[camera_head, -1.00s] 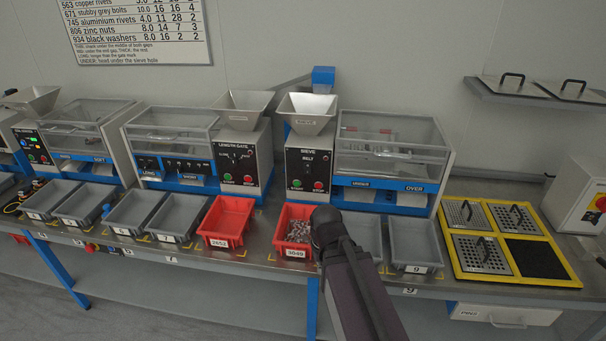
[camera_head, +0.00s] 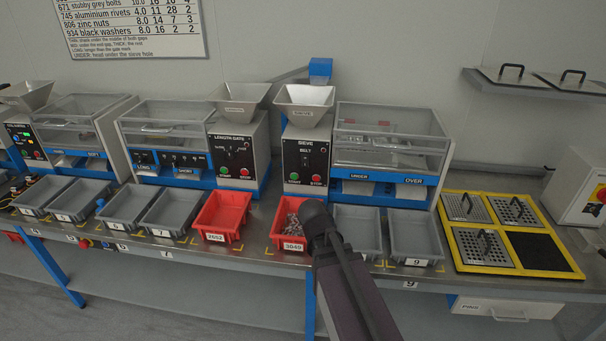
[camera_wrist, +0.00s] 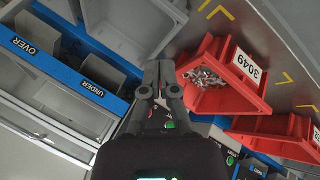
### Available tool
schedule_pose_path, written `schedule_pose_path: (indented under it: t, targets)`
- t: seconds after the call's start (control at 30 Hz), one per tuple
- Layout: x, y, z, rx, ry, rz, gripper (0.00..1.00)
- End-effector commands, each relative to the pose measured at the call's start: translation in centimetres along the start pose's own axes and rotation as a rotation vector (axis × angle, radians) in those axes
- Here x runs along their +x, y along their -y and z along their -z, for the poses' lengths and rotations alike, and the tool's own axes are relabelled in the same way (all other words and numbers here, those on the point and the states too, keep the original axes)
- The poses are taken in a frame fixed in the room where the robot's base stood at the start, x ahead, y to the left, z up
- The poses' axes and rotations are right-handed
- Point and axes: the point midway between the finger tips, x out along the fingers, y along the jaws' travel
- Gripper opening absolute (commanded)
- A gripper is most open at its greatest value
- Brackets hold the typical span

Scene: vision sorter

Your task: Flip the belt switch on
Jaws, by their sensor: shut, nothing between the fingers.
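The sieve machine's black panel (camera_head: 305,160) carries a small switch (camera_head: 305,158) under the word BELT, above a green START button (camera_head: 294,177) and a red STOP button (camera_head: 315,179). The switch is too small in the head view to tell which way it points. My gripper shows in the wrist view (camera_wrist: 161,75) with its fingers together and nothing between them. It is above the bench, by the red bin 3049 (camera_wrist: 250,92). The gripper hides most of the panel in the wrist view. In the head view my dark arm hides the gripper.
The red bin 3049 (camera_head: 274,234) holds small metal parts and stands before the sieve machine. Another red bin (camera_head: 207,222) is to its left, and grey bins (camera_head: 416,238) are to the right. The length gate machine (camera_head: 236,155) stands left of the sieve. A yellow-framed tray (camera_head: 482,270) lies at right.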

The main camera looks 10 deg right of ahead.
Motion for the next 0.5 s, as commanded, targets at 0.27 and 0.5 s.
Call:
schedule_pose_path:
  t: [0.27,0.5]
  targets:
    - [0.7,-1.7,7.8,-0.29,-0.297,-0.346,0.0]
    - [-1.3,-0.6,13.8,-0.568,-0.511,-0.586,0.0]
